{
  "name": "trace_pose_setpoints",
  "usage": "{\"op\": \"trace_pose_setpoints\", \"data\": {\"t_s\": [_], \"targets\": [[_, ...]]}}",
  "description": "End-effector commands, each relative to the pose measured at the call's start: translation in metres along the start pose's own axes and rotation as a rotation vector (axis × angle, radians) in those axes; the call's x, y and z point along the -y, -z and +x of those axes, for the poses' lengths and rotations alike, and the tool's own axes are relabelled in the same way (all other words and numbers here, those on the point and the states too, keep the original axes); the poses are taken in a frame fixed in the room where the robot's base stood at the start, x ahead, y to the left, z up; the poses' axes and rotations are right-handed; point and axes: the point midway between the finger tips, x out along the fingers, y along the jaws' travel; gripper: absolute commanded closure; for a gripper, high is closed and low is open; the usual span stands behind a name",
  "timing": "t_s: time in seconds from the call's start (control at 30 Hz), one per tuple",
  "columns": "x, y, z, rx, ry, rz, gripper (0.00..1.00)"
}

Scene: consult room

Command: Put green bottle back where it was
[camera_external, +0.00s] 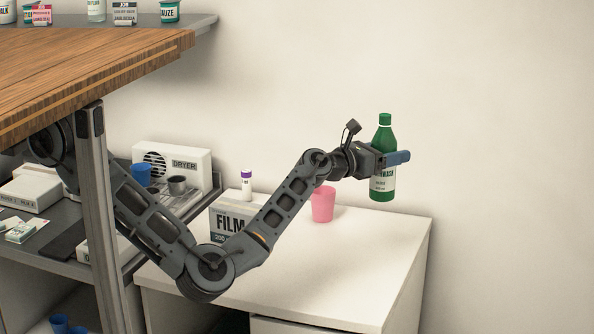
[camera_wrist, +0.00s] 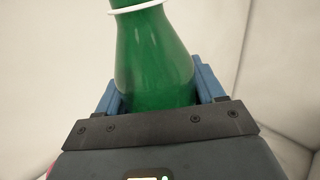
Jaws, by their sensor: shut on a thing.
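The green bottle (camera_external: 384,145) has a green cap and a white label, and stands upright in the air above the right part of the white cabinet top (camera_external: 350,258). My gripper (camera_external: 392,160) is shut on the bottle's body, with a blue finger showing across it. In the wrist view the green bottle (camera_wrist: 152,55) fills the middle, with a white ring at its neck. The blue fingers of my gripper (camera_wrist: 158,95) stand on either side of it. The bottle's lower part is hidden there.
A pink cup (camera_external: 322,205) stands on the cabinet top, left of the bottle. A FILM box (camera_external: 229,224) and a small purple-capped white bottle (camera_external: 246,186) are farther left, with a DRYER unit (camera_external: 172,168) behind. The cabinet's right part is clear. A wooden worktop (camera_external: 90,62) is at upper left.

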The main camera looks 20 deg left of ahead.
Motion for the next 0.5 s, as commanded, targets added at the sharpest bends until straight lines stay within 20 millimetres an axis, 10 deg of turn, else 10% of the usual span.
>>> {"op": "trace_pose_setpoints", "data": {"t_s": [0.5], "targets": [[0.047, 0.027, -0.007, -0.001, 0.080, 0.003, 0.70]]}}
